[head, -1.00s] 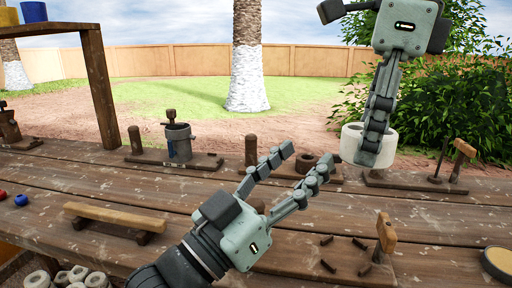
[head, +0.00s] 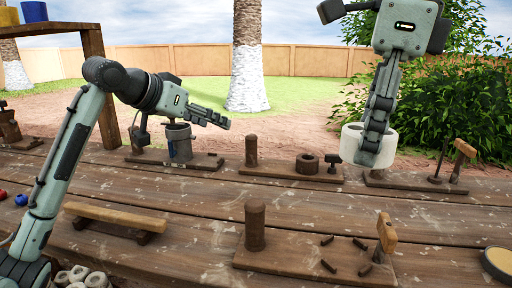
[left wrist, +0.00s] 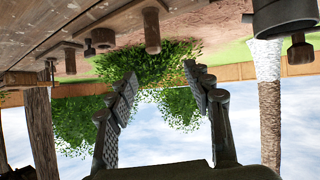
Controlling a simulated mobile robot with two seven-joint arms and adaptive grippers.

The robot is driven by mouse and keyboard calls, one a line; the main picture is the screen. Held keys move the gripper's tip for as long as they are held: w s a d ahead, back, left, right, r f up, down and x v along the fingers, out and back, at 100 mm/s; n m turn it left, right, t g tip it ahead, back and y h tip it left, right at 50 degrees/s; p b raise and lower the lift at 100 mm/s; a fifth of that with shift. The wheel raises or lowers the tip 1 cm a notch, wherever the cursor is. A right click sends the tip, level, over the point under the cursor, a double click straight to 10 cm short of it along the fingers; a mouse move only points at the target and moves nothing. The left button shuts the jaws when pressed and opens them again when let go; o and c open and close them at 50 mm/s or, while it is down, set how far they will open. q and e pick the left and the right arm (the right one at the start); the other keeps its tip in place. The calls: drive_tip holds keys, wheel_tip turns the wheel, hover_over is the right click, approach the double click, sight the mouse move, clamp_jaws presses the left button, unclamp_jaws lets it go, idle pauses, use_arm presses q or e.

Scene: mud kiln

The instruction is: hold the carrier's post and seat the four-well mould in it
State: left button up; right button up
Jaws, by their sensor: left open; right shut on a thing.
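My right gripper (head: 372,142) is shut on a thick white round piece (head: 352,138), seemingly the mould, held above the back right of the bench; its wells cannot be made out. A front board (head: 300,262), possibly the carrier, has a dark round post (head: 255,225) at its left, several short pegs and an upright wooden handle (head: 387,233) at its right. My left gripper (head: 210,117) is open and empty, raised above the grey bucket at the back, away from that post. Its open fingers also show in the left wrist view (left wrist: 160,72).
Another board (head: 290,173) has a post (head: 250,152) and a brown ring (head: 307,164). The grey bucket (head: 179,145) stands left of it. A wooden bar (head: 115,217) lies front left; a round yellow-topped thing (head: 498,262) sits at right. The bench middle is clear.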

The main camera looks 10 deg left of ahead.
use_arm(q)
drive_tip(key=s+d+r+m+g+h, duration=0.1)
drive_tip(key=s+d+m+g, duration=0.2)
drive_tip(key=d, duration=0.6)
drive_tip(key=r+m+g+y, duration=0.1)
drive_tip(key=m+g+y, duration=0.55)
drive_tip(key=m, duration=0.45)
hover_over(256, 202)
drive_tip(key=shift+d+g+h, duration=0.15)
drive_tip(key=shift+g+h, duration=0.2)
drive_tip(key=shift+f, duration=0.55)
wheel_tip(256, 202, down, 11)
drive_tip(key=shift+r, duration=0.1)
drive_tip(key=shift+c, duration=0.6)
clamp_jaws()
